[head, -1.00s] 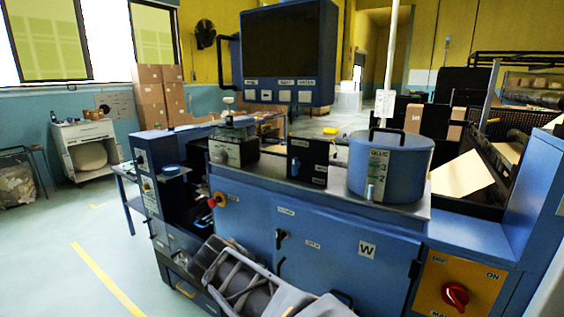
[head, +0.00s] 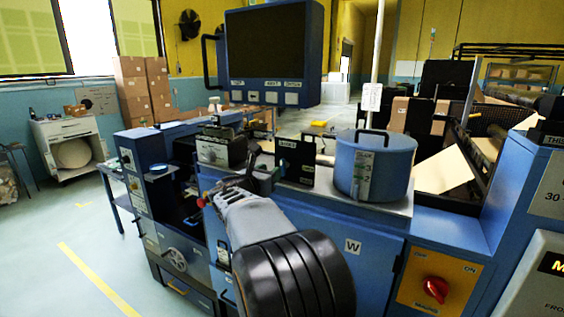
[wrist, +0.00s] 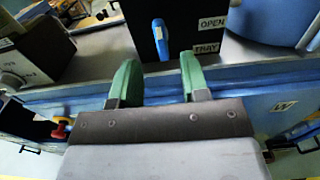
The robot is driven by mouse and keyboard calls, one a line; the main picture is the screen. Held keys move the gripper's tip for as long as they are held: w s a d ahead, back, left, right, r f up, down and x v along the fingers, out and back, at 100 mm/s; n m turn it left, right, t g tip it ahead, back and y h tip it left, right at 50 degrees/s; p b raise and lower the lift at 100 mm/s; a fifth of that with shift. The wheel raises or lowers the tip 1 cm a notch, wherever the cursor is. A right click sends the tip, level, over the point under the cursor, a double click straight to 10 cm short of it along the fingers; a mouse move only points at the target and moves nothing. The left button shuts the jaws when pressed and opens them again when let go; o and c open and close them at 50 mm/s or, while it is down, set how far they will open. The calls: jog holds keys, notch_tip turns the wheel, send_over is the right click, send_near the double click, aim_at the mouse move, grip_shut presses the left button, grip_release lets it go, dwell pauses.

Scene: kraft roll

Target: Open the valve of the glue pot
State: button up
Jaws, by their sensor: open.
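The glue pot (head: 372,170) is a blue lidded cylinder with a top handle and a label, standing on the machine's worktop. Part of it shows at the upper right of the wrist view (wrist: 262,18). Left of it is a black box (head: 296,163) with a small blue lever (wrist: 160,38) and labels reading "OPEN" and "TRAY". I cannot tell whether this lever is the pot's valve. My gripper (wrist: 157,78) is open and empty, its green fingers pointing towards the box. The lever shows between the fingertips, with no visible contact.
A grey-topped dark unit (head: 222,148) stands left of the box. A red knob (wrist: 61,128) is on the cabinet front. A large dark screen (head: 272,45) hangs above. A red rotary switch (head: 436,289) is at the lower right. The floor at left is clear.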

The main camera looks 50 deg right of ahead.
aim_at(281, 164)
jog(key=p+x, duration=0.2)
jog(key=x, duration=0.6)
jog(key=shift+d, duration=0.15)
jog(key=shift+c, duration=0.3)
grip_shut()
